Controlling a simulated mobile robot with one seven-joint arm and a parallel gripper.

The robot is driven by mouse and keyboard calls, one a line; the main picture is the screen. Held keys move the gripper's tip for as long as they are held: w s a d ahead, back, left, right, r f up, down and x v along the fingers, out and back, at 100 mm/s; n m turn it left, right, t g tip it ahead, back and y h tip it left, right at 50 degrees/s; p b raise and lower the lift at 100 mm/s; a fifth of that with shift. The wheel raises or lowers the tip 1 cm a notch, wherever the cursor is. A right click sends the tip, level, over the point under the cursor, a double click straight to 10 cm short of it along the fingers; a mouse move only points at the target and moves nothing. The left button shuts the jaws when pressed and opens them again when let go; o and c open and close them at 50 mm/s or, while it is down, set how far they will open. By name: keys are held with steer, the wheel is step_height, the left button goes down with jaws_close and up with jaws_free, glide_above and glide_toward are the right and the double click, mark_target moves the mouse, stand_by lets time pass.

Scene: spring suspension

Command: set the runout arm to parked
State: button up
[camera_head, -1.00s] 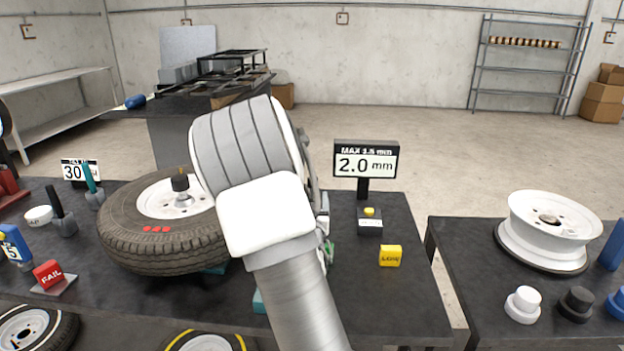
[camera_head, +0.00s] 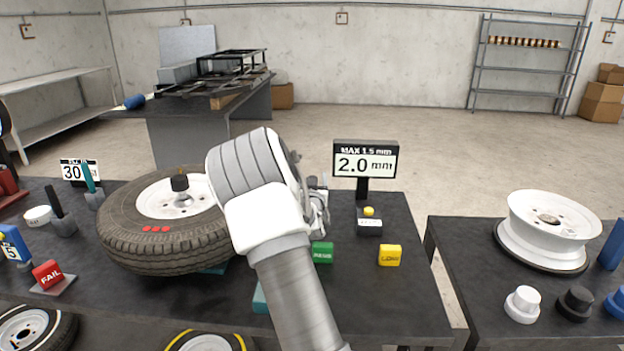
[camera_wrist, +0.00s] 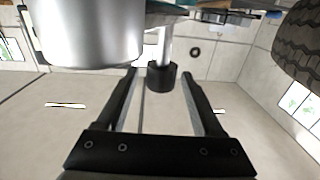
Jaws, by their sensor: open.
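My gripper (camera_wrist: 159,73) is open in the wrist view, its two black fingers apart. A black knob on a pale rod (camera_wrist: 162,76) shows between or just beyond the fingertips, and I cannot tell its depth. It may be part of the runout arm, but I cannot be sure. A large silver cylinder (camera_wrist: 88,32) is close by at upper left. In the head view my gripper (camera_head: 319,203) is partly hidden behind my wrist, right of the tyre (camera_head: 160,245). The runout display (camera_head: 366,163) reads 2.0 mm, and a small stand with a yellow ball (camera_head: 369,222) is below it.
A green PASS block (camera_head: 322,253) and a yellow block (camera_head: 390,255) are on the black table (camera_head: 405,305). A red FAIL block (camera_head: 47,274) is at left. A white wheel rim (camera_head: 545,232) is on the right table. The table right of the yellow block is clear.

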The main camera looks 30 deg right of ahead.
jaws_close()
stand_by(1.4)
